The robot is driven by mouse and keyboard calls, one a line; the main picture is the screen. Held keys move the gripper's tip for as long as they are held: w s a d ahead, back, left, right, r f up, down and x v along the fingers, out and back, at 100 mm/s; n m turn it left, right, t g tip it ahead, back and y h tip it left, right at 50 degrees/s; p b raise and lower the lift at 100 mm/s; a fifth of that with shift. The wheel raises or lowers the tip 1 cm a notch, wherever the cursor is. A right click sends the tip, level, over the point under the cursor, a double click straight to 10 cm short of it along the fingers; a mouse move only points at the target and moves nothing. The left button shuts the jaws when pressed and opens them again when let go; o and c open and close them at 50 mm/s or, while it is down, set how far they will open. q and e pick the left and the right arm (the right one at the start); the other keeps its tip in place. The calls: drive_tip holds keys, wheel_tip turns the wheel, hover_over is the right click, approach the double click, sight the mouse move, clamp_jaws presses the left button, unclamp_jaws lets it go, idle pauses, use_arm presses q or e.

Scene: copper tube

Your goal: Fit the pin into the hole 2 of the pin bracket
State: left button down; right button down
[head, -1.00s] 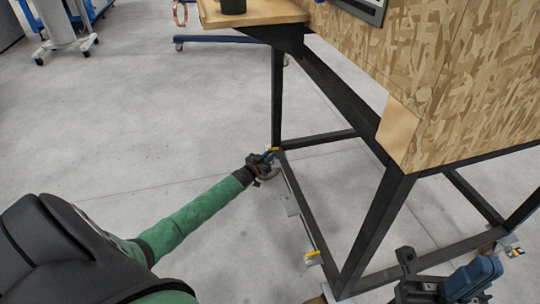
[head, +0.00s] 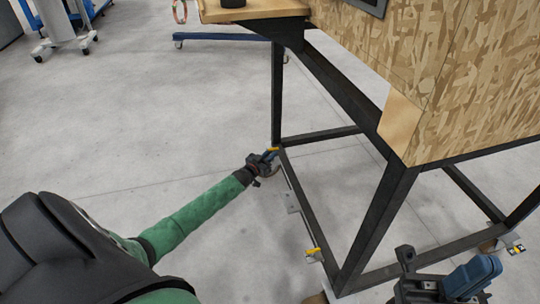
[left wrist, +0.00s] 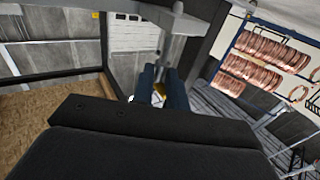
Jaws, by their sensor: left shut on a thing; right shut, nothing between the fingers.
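My left gripper (head: 267,158) is at the far lower corner of the black steel frame in the head view, at the end of the green-sleeved arm. The holes are too small or hidden to tell, and I cannot tell whether the pin is in one. My right gripper (head: 420,291) is shut and empty at the lower right.
The black frame's lower rail (head: 303,213) runs toward me, with a grey plate (head: 292,203) and another yellow piece (head: 313,252) along it. A wood-panelled body (head: 450,85) stands above. Concrete floor (head: 130,110) to the left is clear.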

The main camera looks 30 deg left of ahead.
use_arm(q)
drive_tip(key=shift+f+b, duration=0.35)
drive_tip(key=shift+f, duration=0.35)
drive_tip(key=shift+f+b, duration=0.35)
drive_tip(key=shift+f, duration=0.2)
drive_tip(key=shift+f+b, duration=0.3)
drive_tip(key=shift+f, duration=0.3)
drive_tip(key=c, duration=1.3)
unclamp_jaws()
drive_tip(key=s+p, duration=0.1)
drive_tip(key=s, duration=0.4)
drive_tip(key=s+p, duration=0.1)
drive_tip(key=s, duration=0.1)
drive_tip(key=shift+s+a+f+p, duration=0.15)
drive_tip(key=shift+s+a+p, duration=0.15)
drive_tip(key=shift+s+a, duration=0.1)
